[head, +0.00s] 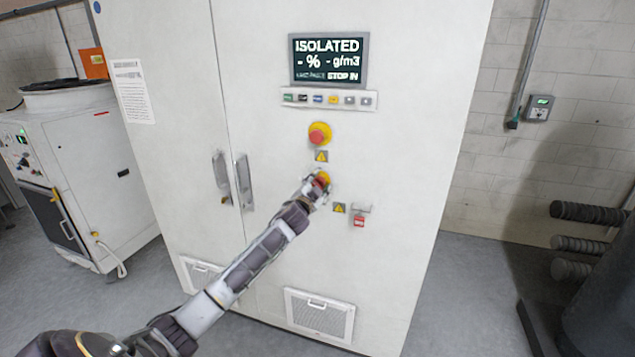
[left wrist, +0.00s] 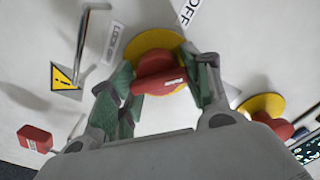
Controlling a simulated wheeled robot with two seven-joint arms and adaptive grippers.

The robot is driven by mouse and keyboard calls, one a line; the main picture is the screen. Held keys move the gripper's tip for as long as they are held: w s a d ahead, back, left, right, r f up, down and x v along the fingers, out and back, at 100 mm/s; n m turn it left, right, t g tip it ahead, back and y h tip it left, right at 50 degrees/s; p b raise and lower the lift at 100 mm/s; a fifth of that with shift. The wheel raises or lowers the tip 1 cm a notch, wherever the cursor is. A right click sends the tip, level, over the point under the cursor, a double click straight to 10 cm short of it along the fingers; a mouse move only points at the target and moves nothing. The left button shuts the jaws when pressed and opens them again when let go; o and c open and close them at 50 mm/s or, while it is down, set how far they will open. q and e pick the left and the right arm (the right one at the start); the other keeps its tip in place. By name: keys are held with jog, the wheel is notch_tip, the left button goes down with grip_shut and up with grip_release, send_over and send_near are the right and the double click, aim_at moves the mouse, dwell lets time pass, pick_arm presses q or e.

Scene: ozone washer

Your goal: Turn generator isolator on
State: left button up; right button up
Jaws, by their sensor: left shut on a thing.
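The generator isolator is a red rotary handle on a yellow round plate, on the front of the white cabinet (head: 400,130). In the head view only a bit of the isolator (head: 323,179) shows past my left gripper (head: 316,188). In the left wrist view the red handle (left wrist: 160,72) sits between the two green-padded fingers of my left gripper (left wrist: 165,95), which is shut on it. An "OFF" label (left wrist: 190,10) is beside the plate. The screen (head: 328,60) reads "ISOLATED". My right gripper is not in view.
A red emergency button on yellow (head: 320,134) is just above the isolator. A red tag (head: 359,220) hangs at its lower right. Cabinet door handles (head: 233,180) are to the left. A white machine (head: 90,180) stands far left; dark rollers (head: 585,212) stand at right.

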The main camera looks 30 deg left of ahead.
pick_arm(q)
jog(key=m+p, duration=0.1)
jog(key=m, duration=0.3)
jog(key=shift+m+p, duration=0.3)
jog(key=shift+p, duration=0.05)
jog(key=shift+d+f+m+p, duration=0.15)
jog(key=shift+m+p, duration=0.45)
jog(key=shift+m, duration=1.4)
jog(key=o, duration=0.8)
jog(key=shift+o, duration=0.2)
jog(key=shift+s, duration=0.1)
jog(key=v, duration=1.1)
jog(key=shift+s, duration=0.35)
jog(key=shift+f, duration=0.1)
